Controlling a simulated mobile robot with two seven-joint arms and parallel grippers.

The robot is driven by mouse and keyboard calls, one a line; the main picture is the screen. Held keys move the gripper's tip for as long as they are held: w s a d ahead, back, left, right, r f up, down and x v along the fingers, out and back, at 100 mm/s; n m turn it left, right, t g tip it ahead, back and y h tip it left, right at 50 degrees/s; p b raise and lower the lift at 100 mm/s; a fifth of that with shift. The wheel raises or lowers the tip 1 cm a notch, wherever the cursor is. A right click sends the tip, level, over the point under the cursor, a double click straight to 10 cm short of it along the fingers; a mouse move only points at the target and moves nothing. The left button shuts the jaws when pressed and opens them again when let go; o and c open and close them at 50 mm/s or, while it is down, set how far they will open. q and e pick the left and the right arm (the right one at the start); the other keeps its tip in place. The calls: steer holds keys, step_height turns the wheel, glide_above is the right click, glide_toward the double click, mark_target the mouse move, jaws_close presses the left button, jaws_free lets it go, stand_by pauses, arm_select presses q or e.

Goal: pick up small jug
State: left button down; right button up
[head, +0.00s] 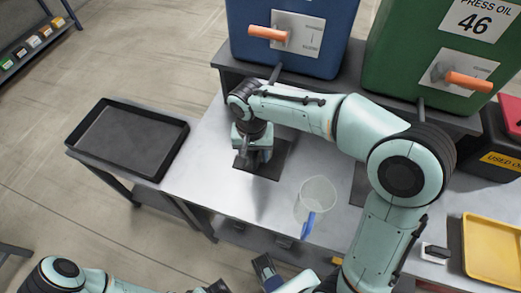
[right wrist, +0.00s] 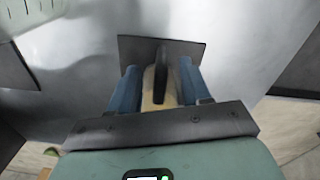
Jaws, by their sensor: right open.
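My right gripper (head: 254,155) points down over a dark square mat (head: 270,172) on the metal table. In the right wrist view its two blue fingers (right wrist: 160,90) are open on either side of a small cream-coloured vessel with a black handle (right wrist: 160,72), seemingly the small jug. It stands at the dark mat (right wrist: 190,52). I cannot tell whether the fingers touch it. In the head view my gripper mostly hides it. A clear jug (head: 318,190) with a blue handle stands on the table's front part. Part of my left gripper (head: 262,270) shows at the bottom edge; its jaw state is unclear.
A black tray (head: 180,135) lies at the left. Blue (head: 340,50) and green (head: 400,85) oil containers with orange taps stand behind. A yellow tray (head: 470,245) is at the right. The clear jug (right wrist: 18,25) also shows in the right wrist view's upper left corner.

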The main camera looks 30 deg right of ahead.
steer(key=shift+f, duration=0.65)
jaws_close()
steer(key=shift+r, duration=0.1)
